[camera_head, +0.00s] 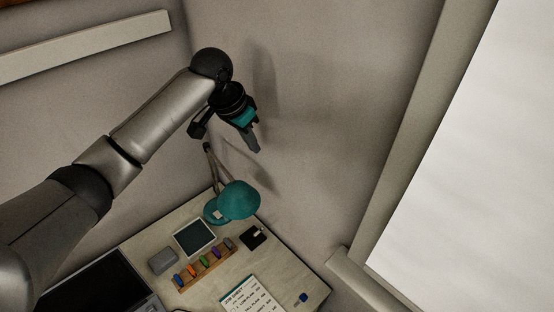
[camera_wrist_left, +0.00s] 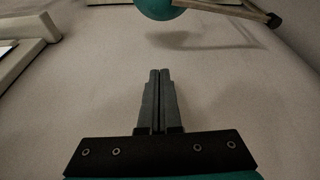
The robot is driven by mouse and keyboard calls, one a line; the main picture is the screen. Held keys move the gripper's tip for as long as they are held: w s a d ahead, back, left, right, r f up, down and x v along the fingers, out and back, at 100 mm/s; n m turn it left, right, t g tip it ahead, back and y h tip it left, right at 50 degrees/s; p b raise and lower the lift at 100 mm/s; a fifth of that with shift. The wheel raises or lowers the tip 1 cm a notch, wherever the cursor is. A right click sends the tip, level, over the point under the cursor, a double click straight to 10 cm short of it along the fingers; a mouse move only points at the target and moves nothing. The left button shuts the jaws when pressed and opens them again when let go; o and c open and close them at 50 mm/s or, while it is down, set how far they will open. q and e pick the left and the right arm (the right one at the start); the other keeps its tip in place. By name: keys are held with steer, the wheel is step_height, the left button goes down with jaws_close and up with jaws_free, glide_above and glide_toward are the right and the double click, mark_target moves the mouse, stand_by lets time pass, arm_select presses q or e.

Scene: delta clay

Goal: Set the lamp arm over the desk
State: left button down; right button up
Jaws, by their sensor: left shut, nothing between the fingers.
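The desk lamp has a teal shade (camera_head: 238,200) and a jointed arm (camera_head: 211,165) rising from a teal base (camera_head: 212,212) at the desk's back corner. The desk (camera_head: 205,292) is pale and stands below. My left gripper (camera_head: 255,148) is shut and empty, above and a little right of the lamp arm's upper joint, apart from it. In the left wrist view the gripper's closed fingers (camera_wrist_left: 158,75) show in the middle. The lamp shade (camera_wrist_left: 160,8) and lamp arm (camera_wrist_left: 235,12) are cut off at that view's top edge. My right gripper is not in view.
On the desk are a framed dark panel (camera_head: 195,238), a grey box (camera_head: 163,260), a rack of coloured pieces (camera_head: 206,266), a black square (camera_head: 253,237), a printed sheet (camera_head: 252,297) and a dark screen (camera_head: 100,284). Walls stand close behind the gripper.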

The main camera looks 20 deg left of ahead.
arm_select(q)
steer(key=f, duration=0.7)
steer(key=f+p, duration=0.1)
steer(key=f, duration=0.2)
steer(key=shift+a+f, duration=0.3)
steer(key=shift+s+a+f, duration=0.2)
steer(key=shift+s+f, duration=0.05)
steer(key=shift+s, duration=0.1)
steer(key=shift+f, duration=0.1)
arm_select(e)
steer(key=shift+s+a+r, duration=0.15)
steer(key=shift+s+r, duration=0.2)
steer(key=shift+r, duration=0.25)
